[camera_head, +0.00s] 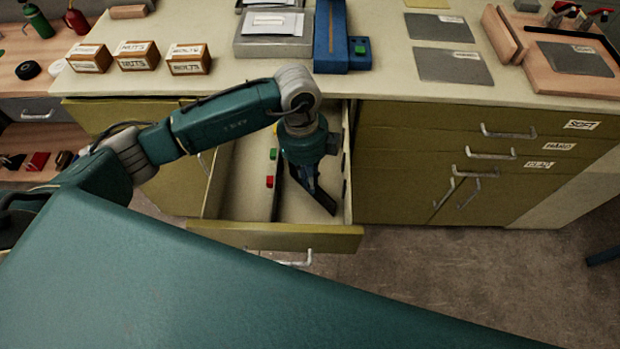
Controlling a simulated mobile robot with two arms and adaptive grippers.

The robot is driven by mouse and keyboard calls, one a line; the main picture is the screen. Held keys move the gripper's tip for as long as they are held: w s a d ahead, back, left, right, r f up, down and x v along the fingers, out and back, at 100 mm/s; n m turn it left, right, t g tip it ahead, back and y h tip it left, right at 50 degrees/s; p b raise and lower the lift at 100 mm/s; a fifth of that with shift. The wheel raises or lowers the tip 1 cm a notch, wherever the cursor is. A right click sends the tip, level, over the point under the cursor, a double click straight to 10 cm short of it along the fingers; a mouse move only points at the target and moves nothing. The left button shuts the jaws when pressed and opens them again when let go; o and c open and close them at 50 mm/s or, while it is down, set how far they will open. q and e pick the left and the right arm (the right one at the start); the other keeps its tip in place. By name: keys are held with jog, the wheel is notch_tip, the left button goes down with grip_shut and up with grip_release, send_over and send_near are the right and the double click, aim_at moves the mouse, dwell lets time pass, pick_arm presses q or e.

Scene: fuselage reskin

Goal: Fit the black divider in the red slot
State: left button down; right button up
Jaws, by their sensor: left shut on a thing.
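My left gripper (308,176) reaches down into the open drawer (240,185), in its right compartment. It is shut on a dark strip that looks like the black divider (325,202). The strip slants across the compartment, its near end toward the right wall; the gripper hides much of it. A thin partition (276,198) runs front to back in the drawer. A red marker (269,181) and, farther back, a green marker (273,154) sit at it, left of the gripper. Dark marks show on the drawer's right wall. The red slot's opening cannot be made out. My right gripper is not in view.
The worktop (215,84) lies behind the drawer, with labelled wooden boxes (188,60), a grey case (272,42) and a blue tool (335,45). Closed cabinet drawers (430,150) stand to the right. The drawer's left compartment looks empty.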

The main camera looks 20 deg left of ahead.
pick_arm(q)
jog(key=c, duration=1.9)
grip_release()
jog(key=shift+o, duration=0.2)
jog(key=shift+r, duration=0.15)
notch_tip(320, 180, up, 12)
jog(key=a+b, duration=0.1)
jog(key=shift+w+a+b, duration=0.2)
jog(key=shift+w+b, duration=0.1)
jog(key=shift+w, duration=0.05)
